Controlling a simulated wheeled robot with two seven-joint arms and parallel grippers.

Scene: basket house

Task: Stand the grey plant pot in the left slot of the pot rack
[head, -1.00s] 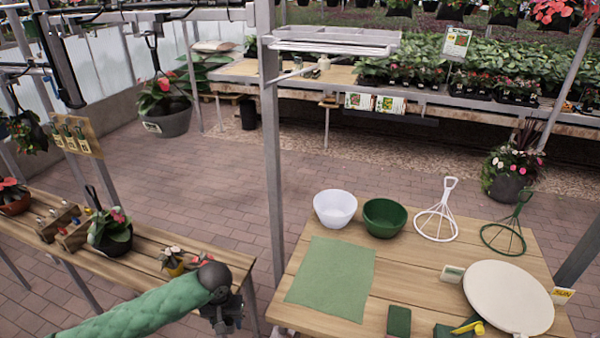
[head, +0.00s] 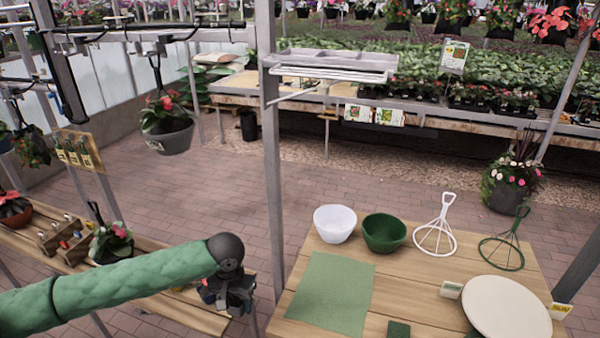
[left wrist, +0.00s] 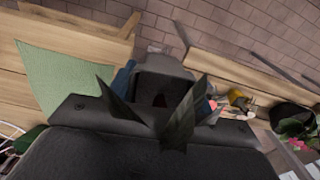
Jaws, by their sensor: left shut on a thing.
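My left gripper (head: 232,292) is above the right end of the left bench, beside the metal post. It is shut on a grey thing, which I take to be the grey plant pot (left wrist: 165,62). In the left wrist view this shows as a grey, hollow-looking form behind the dark finger shapes. Its base and full outline are hidden. Another grey pot (head: 168,137) with a red-flowered plant hangs at the upper left. I cannot pick out the pot rack with its left slot for certain. My right gripper is not in view.
The post (head: 272,160) stands close right of the gripper. The right table (head: 400,265) holds a green mat (head: 325,292), a white bowl (head: 335,223), a green bowl (head: 384,233), wire stands and a round board (head: 506,306). A wooden holder (head: 68,243) and potted plants stand on the left bench.

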